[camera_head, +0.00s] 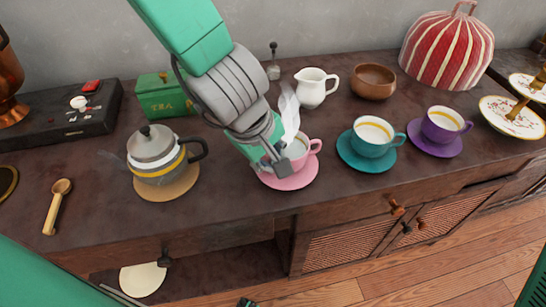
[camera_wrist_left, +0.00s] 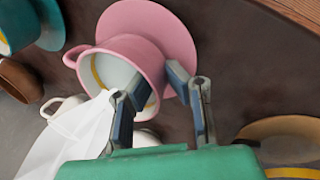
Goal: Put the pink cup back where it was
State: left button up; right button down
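The pink cup (camera_head: 298,150) appears to sit upright on its pink saucer (camera_head: 292,181) near the counter's front edge. My left gripper (camera_head: 272,163) reaches down from above at the cup's left side. In the left wrist view, the pink cup (camera_wrist_left: 150,42) shows its open mouth and handle, with the pink saucer (camera_wrist_left: 183,38) behind it. The fingers of my left gripper (camera_wrist_left: 158,82) are apart at the cup's rim, one over the mouth and one outside the wall. Firm contact cannot be told. My right gripper is not in view.
A grey teapot (camera_head: 155,160) stands on a tan mat at left. Teal (camera_head: 371,142) and purple (camera_head: 440,128) cups on saucers stand at right. A white pitcher (camera_head: 313,90) and brown bowl (camera_head: 372,84) are behind. White steam rises beside the pink cup.

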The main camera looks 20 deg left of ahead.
pick_arm(q)
jog(key=shift+o, duration=0.8)
jog(key=shift+r, duration=0.1)
jog(key=shift+d+r, duration=0.1)
jog(key=shift+r, duration=0.1)
jog(key=p+v, duration=0.7)
jog(key=v, duration=0.4)
jog(key=shift+r+p, duration=0.35)
jog(key=shift+r, duration=0.05)
jog(key=shift+s, duration=0.1)
